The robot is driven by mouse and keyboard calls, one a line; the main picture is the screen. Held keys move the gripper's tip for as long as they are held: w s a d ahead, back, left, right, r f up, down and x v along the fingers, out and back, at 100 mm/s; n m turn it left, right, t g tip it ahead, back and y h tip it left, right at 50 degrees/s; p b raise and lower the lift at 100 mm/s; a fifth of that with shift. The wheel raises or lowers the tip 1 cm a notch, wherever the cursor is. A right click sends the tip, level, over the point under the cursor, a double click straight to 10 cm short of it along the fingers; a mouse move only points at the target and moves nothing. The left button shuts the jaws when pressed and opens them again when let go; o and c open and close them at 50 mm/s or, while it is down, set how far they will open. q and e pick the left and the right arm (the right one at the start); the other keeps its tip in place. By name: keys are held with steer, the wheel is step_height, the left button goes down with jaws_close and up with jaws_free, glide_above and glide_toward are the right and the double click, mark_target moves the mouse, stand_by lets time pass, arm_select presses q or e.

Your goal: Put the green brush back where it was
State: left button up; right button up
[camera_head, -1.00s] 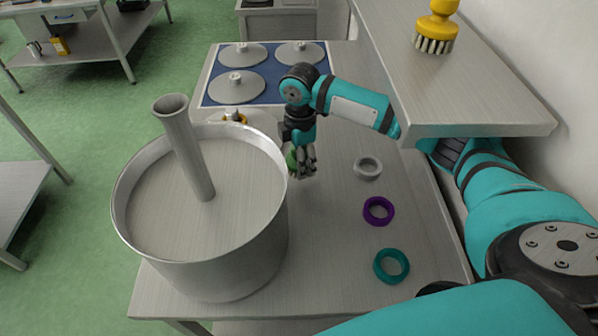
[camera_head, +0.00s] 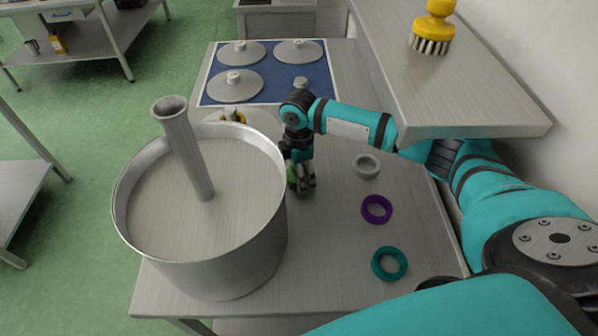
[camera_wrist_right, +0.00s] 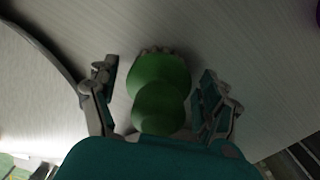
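The green brush (camera_wrist_right: 160,88) is between the two fingers of my right gripper (camera_wrist_right: 160,100) in the right wrist view. Its rounded green handle faces the camera and a little of its pale bristles shows at the far edge. There is a gap on each side of it, so the fingers are open around it, not closed on it. In the head view my right gripper (camera_head: 304,184) points down at the bench, close to the right side of the big pot. Only a bit of the green brush (camera_head: 292,173) shows there. My left gripper is not in view.
The large steel pot (camera_head: 228,268) stands close left of the gripper. Grey (camera_head: 367,167), purple (camera_head: 377,210) and teal (camera_head: 389,264) rings lie on the bench right. A yellow brush (camera_head: 432,28) stands on the raised shelf (camera_head: 455,95).

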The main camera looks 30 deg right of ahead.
steer(key=shift+r+b, duration=0.6)
steer(key=shift+r, duration=3.3)
